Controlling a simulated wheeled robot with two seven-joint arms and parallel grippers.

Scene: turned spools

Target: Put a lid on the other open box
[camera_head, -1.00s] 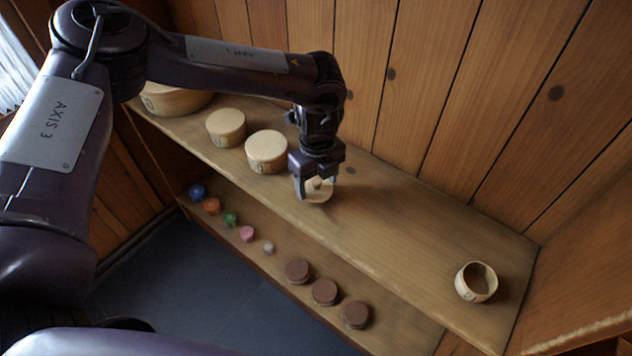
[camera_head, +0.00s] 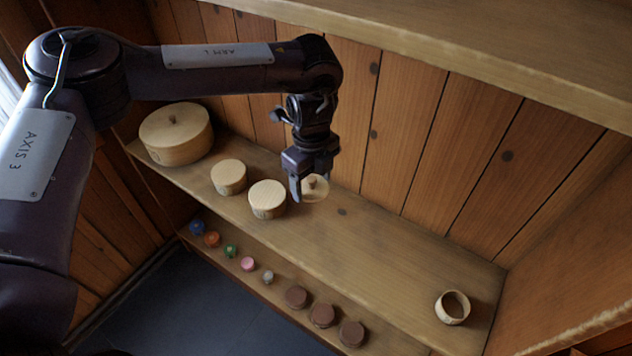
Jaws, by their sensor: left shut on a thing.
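My left gripper (camera_head: 312,184) is shut on a round pale wooden lid (camera_head: 316,193) with a small knob. It holds the lid near the back wall, to the right of the closed boxes; the lid appears raised above the shelf. An open round wooden box (camera_head: 453,308) stands at the right end of the same shelf (camera_head: 375,255), well apart from the lid, with its hollow inside showing. My right gripper is not in view.
A large round box (camera_head: 177,149) with a knobbed lid and two smaller flat-topped round boxes (camera_head: 229,177) (camera_head: 267,199) stand at left. A lower shelf bears small coloured spools (camera_head: 230,251) and brown round pieces (camera_head: 323,316). An upper shelf (camera_head: 450,45) overhangs. The shelf's middle is clear.

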